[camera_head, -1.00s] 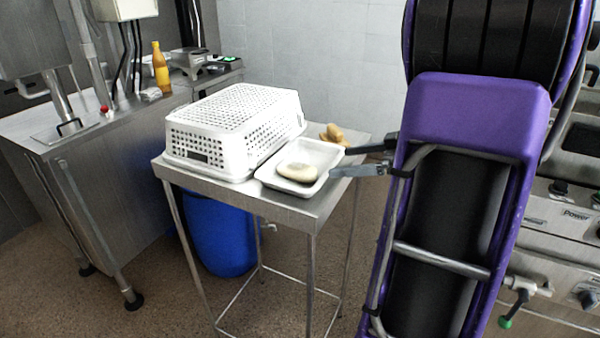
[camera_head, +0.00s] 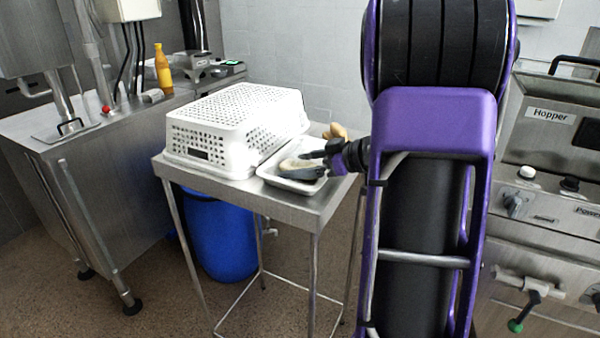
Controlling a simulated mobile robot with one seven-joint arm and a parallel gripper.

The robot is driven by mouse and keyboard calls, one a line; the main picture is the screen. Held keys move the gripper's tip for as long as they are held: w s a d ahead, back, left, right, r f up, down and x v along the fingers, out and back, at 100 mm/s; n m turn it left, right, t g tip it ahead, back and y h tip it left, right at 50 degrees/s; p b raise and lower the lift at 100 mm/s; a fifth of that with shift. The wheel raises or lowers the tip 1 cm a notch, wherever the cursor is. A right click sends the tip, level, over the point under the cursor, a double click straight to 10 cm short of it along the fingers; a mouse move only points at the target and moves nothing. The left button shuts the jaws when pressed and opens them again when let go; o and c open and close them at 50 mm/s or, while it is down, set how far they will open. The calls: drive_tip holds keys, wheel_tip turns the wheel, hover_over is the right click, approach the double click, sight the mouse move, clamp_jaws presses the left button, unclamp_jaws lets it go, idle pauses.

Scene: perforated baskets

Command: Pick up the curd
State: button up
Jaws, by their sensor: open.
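The curd (camera_head: 291,164), a pale cream rounded lump, lies in a shallow white tray (camera_head: 268,177) on the small metal table. My gripper (camera_head: 302,170) reaches in from the right, over the tray. Its two dark fingers are apart, one toward the back and one toward the front, and they partly hide the curd. I cannot tell whether the fingers touch the curd or how far above it they are.
An upturned white perforated basket (camera_head: 235,125) stands left of the tray. A tan lumpy object (camera_head: 337,131) is behind the tray. The metal table's (camera_head: 235,195) front strip is bare. A blue barrel (camera_head: 222,240) stands below. A machine labelled Hopper (camera_head: 550,117) is at right.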

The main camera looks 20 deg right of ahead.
drive_tip(key=c, duration=1.6)
